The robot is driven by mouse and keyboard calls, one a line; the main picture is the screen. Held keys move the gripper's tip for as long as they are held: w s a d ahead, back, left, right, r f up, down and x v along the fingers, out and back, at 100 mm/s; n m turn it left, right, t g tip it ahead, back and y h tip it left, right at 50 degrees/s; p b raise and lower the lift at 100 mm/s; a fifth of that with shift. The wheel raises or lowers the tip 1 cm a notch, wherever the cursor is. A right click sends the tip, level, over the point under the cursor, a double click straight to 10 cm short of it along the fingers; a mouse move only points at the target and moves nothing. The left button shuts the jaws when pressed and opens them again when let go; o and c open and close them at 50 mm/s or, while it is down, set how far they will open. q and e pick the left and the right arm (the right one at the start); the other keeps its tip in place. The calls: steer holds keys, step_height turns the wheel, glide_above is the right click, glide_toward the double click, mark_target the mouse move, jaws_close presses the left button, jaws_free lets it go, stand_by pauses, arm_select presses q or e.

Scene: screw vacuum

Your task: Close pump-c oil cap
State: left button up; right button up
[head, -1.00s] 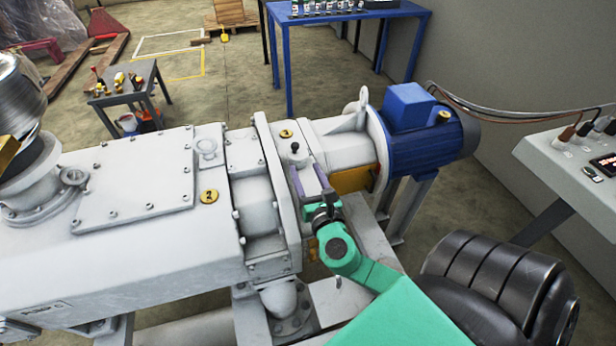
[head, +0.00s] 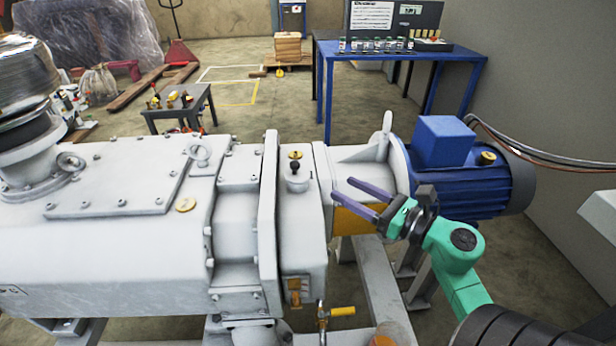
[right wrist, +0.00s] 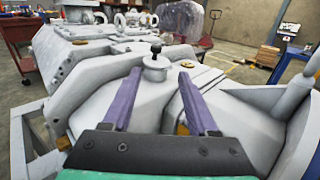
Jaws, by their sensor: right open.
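The pump (head: 110,240) is a large pale grey machine filling the left and middle of the head view. The oil cap, with a small black knob (head: 295,166), sits upright on a round grey neck on top of the pump's end housing. It also shows in the right wrist view (right wrist: 156,54), beyond and between my fingers. My right gripper (head: 342,196) is open and empty, with two purple fingers pointing left toward the cap. It is apart from the cap, to its right. Whether the cap is fully seated cannot be told. My left gripper is not in view.
A blue motor (head: 470,175) adjoins the pump on the right, with a lifting eye (head: 387,125) beside it. A yellow-handled valve (head: 338,312) stands low in front. A blue table (head: 400,50) and a small grey table (head: 180,108) stand behind. Open floor lies between them.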

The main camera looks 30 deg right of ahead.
steer(key=p, duration=0.2)
glide_toward(297, 165)
steer(key=w, duration=0.1)
steer(key=p+x, duration=0.1)
steer(key=x, duration=0.9)
steer(key=shift+a+f+p, duration=0.1)
steer(key=shift+f+p, duration=0.05)
steer(key=shift+p, duration=0.25)
steer(key=shift+s, duration=0.1)
jaws_close()
steer(key=shift+a+n+g+p, duration=0.1)
steer(key=shift+n+g+p, duration=0.3)
steer(key=shift+p, duration=0.65)
steer(key=shift+f, duration=0.25)
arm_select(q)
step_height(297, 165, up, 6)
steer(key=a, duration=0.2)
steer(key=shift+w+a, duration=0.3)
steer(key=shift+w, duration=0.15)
arm_select(e)
jaws_free()
